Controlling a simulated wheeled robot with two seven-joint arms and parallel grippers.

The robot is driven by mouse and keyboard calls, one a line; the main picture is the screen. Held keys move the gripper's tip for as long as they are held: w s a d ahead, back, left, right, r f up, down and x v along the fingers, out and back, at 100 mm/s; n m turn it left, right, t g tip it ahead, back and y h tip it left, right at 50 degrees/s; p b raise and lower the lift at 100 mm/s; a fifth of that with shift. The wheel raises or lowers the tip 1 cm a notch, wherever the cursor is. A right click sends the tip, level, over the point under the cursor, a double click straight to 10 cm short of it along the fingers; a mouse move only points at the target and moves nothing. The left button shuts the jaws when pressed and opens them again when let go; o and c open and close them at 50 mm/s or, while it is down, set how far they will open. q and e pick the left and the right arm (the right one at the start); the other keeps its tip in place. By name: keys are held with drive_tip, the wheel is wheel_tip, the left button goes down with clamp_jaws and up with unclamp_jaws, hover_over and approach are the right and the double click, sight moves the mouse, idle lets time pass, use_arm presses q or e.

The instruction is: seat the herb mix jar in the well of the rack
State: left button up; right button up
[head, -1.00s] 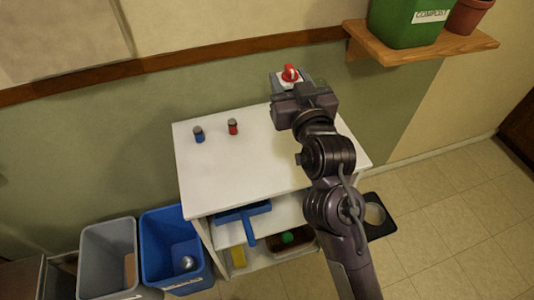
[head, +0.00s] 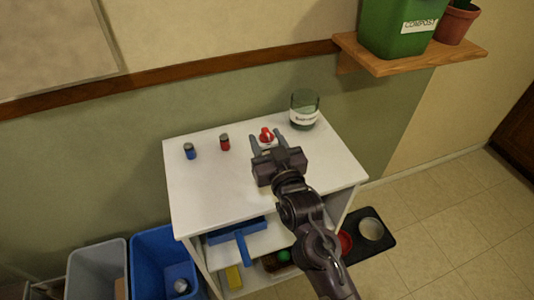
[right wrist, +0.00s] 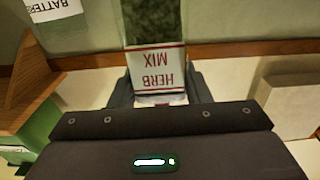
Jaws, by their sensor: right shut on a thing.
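The herb mix jar (right wrist: 155,72) shows in the right wrist view, with a white label and red lettering upside down. My right gripper (right wrist: 158,98) is shut on it. In the head view, the jar's red lid (head: 267,134) shows between the fingers of my right gripper (head: 267,140), over the back part of the white cart top (head: 225,190). The gap between the jar and the top is hard to judge. I cannot make out a rack or its well in either view. My left gripper is not in view.
A glass jar with a batteries label (head: 304,108) stands behind the gripper at the back right. A small blue cylinder (head: 190,151) and a small red one (head: 225,143) stand to the left. The front left of the top is clear. A green compost bin (head: 398,28) sits on a wall shelf.

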drive_tip(key=shift+f, duration=2.15)
drive_tip(key=o, duration=1)
drive_tip(key=shift+f, duration=0.1)
drive_tip(key=shift+o, duration=0.2)
